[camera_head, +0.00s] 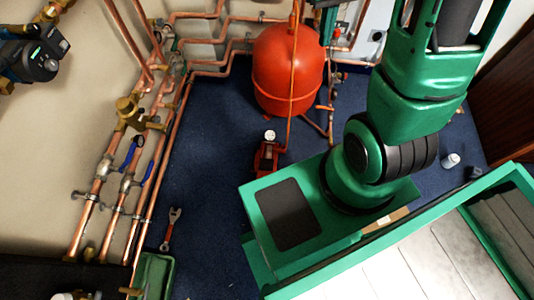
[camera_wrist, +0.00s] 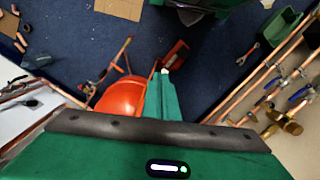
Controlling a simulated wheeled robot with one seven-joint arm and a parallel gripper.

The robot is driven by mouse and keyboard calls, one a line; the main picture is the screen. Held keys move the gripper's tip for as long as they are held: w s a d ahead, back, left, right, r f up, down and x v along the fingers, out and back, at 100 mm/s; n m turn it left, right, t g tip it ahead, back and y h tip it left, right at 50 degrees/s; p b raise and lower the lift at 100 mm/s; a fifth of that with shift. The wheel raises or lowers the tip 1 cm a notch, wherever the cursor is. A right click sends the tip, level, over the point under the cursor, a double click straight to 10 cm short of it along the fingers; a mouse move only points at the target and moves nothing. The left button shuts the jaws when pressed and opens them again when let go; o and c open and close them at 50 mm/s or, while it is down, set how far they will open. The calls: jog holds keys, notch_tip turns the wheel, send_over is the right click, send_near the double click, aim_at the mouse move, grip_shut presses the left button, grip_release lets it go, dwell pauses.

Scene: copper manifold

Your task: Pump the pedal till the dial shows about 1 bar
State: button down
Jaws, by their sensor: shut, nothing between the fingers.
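A red foot pump (camera_head: 266,158) stands on the blue floor in front of the red tank, with a small white round dial (camera_head: 270,135) at its far end. Its pedal cannot be told apart from its body, and the dial is too small to read. The wrist view also shows the red pump (camera_wrist: 174,54) and a white spot, likely the dial (camera_wrist: 165,71). My gripper (camera_wrist: 163,82) is shut and empty. In the wrist picture its tips lie just below the pump; how far above it they are, I cannot tell.
The red tank (camera_head: 288,68) stands behind the pump, with an orange hose rising in front of it. Copper pipes (camera_head: 152,160) run along the left wall. A wrench (camera_head: 171,228) and a green tray (camera_head: 154,275) lie at lower left. Blue floor left of the pump is clear.

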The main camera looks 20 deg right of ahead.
jog(key=w+a+f+n, duration=0.2)
jog(key=w+f, duration=0.2)
jog(key=f, duration=0.4)
jog(key=w+a+f+n+g, duration=0.15)
jog(key=w+f, duration=0.25)
jog(key=f, duration=0.5)
jog(key=w+a+f+n, duration=0.2)
jog(key=w+f+n, duration=0.15)
jog(key=f, duration=0.45)
jog(key=s+a+f+n, duration=0.1)
jog(key=s+a+f, duration=0.1)
jog(key=f, duration=0.8)
jog(key=s+a+f+n+g+y, duration=0.1)
jog(key=s+a+f+n, duration=0.1)
jog(key=f, duration=0.8)
jog(key=s+a+f+n+y, duration=0.1)
jog(key=s+a+f, duration=0.2)
jog(key=f, duration=0.7)
jog(key=shift+s+a+f+n, duration=0.15)
jog(key=shift+a+f+n, duration=0.2)
jog(key=shift+a, duration=0.9)
send_near(266, 164)
jog(key=x, duration=0.6)
jog(key=shift+s+d+f, duration=0.1)
jog(key=shift+s+f, duration=0.1)
jog(key=shift+s, duration=0.05)
